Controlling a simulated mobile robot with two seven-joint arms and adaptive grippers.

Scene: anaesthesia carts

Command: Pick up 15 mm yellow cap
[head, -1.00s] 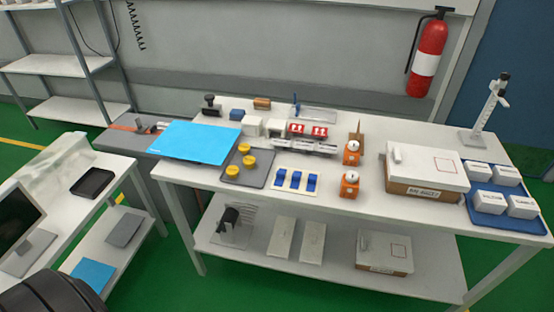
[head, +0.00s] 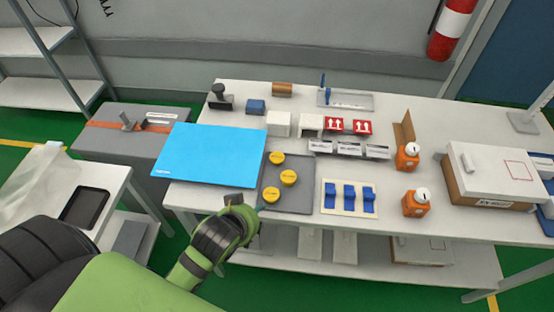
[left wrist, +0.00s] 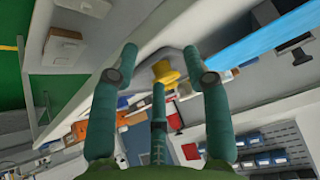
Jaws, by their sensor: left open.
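Three yellow caps stand on a grey tray (head: 300,200) in the head view: a back cap (head: 277,158), a middle cap (head: 288,177) and a front cap (head: 271,194). I cannot tell their sizes. My left gripper (head: 248,206) is at the table's front edge, just left of and in front of the front cap. In the left wrist view, my open left gripper (left wrist: 160,58) has its fingers spread, and a yellow cap (left wrist: 166,73) shows beyond and between them, apart from them. The fingers hold nothing. My right gripper is not in view.
A blue sheet (head: 210,155) lies left of the tray. A white card (head: 350,211) with blue clips lies right of it. White blocks (head: 279,124) stand behind. Orange items (head: 408,157) and a white-lidded box (head: 490,170) stand further right.

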